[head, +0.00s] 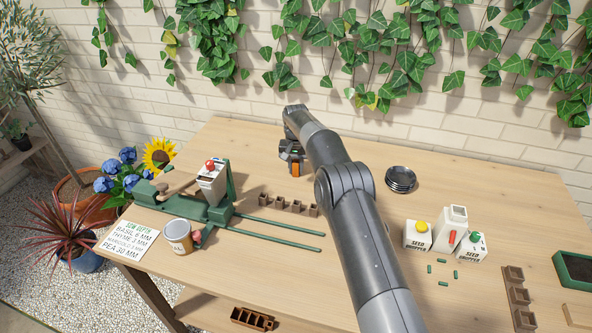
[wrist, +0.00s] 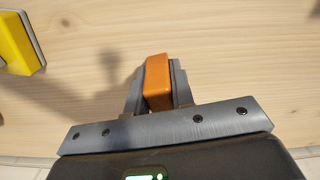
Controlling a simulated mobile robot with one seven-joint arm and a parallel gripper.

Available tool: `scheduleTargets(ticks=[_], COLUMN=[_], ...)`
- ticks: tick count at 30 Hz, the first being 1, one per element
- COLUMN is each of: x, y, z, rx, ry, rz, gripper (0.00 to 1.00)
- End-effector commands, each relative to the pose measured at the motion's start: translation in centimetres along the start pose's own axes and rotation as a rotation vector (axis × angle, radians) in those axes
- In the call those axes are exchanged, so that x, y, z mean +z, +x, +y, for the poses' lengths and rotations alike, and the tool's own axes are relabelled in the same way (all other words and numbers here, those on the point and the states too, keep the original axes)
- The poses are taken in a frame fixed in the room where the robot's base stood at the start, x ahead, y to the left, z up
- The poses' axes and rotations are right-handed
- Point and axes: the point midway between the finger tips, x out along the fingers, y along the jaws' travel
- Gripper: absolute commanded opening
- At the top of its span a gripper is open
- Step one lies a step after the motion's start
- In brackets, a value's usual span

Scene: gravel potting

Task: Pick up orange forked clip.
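The orange forked clip (head: 295,169) shows as a small orange piece at the tip of my gripper (head: 291,162), over the back middle of the wooden table. In the wrist view the clip (wrist: 158,82) is an orange block between the two grey fingers of my gripper (wrist: 158,88). The fingers are close against both its sides, so my gripper looks shut on it. Its forked end is hidden. I cannot tell whether the clip touches the table or is held just above it.
A yellow block (wrist: 18,45) lies left in the wrist view. A green press (head: 205,200) with rails stands left, near a row of small brown pots (head: 287,206). Dark stacked saucers (head: 400,178) and white seed dropper boxes (head: 417,236) are right of my arm. The back table is mostly clear.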

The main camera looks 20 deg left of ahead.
Motion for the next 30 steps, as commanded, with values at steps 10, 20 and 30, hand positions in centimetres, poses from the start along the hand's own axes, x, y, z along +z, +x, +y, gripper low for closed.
scheduleTargets(ticks=[10,20,30], x=[0.0,-0.1,0.4], y=[0.0,-1.1,-5.2], z=[0.0,0.0,1.7], rx=[0.0,-0.001,0.0], ry=[0.0,0.0,0.002], rz=[0.0,0.002,0.001], gripper=[0.0,0.0,0.0])
